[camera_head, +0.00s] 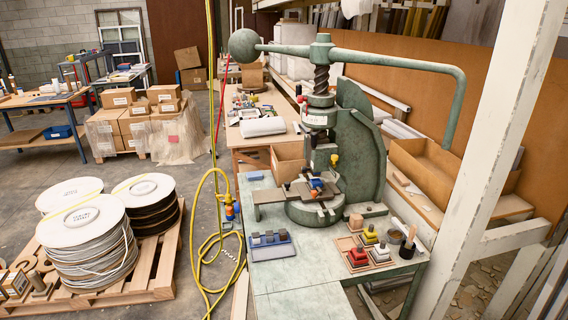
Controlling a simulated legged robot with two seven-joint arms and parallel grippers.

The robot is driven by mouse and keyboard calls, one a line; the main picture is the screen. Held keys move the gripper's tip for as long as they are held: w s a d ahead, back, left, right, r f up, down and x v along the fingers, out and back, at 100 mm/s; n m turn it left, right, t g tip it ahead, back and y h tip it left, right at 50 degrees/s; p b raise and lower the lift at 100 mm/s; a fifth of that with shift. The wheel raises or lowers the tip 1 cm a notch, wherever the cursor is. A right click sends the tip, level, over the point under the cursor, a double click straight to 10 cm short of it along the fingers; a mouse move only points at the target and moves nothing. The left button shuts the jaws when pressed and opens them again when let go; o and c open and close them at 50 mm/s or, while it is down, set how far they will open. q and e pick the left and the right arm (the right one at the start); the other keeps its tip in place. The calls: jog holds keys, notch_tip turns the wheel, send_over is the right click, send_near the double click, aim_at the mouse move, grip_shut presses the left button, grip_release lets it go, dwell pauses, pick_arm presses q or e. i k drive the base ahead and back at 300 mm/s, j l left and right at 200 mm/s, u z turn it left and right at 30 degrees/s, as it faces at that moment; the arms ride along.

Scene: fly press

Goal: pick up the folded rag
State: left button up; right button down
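A small flat blue piece (256,177), which looks like a folded cloth, lies on the green bench (300,275) near its left back edge, left of the fly press (325,140). It is too small for me to be sure that it is the folded rag. A white rolled or folded bundle (262,127) lies on the wooden bench farther back. Neither of my grippers shows in the head view.
The press arm with its ball weight (244,46) reaches over the bench. A yellow hose (203,240) hangs at left. The bench's front is clear.

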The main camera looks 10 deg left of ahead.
aim_at(254, 175)
jog(key=i+j+z, duration=0.15)
jog(key=j+z, duration=0.15)
jog(key=z, duration=0.15)
jog(key=i+j+z, duration=0.15)
jog(key=j+z, duration=0.3)
jog(key=i+j+z, duration=0.3)
jog(key=j, duration=1.25)
jog(key=k+j+z, duration=0.1)
jog(key=j+z, duration=0.2)
jog(key=j, duration=1.2)
jog(key=i+j, duration=0.1)
jog(key=j, duration=0.3)
jog(key=i+j, duration=0.1)
jog(key=j, duration=0.3)
jog(key=i+j, duration=0.1)
jog(key=j, duration=0.3)
jog(key=i+j, duration=0.1)
jog(key=j, duration=0.3)
jog(key=i+j, duration=0.1)
jog(key=j, duration=0.3)
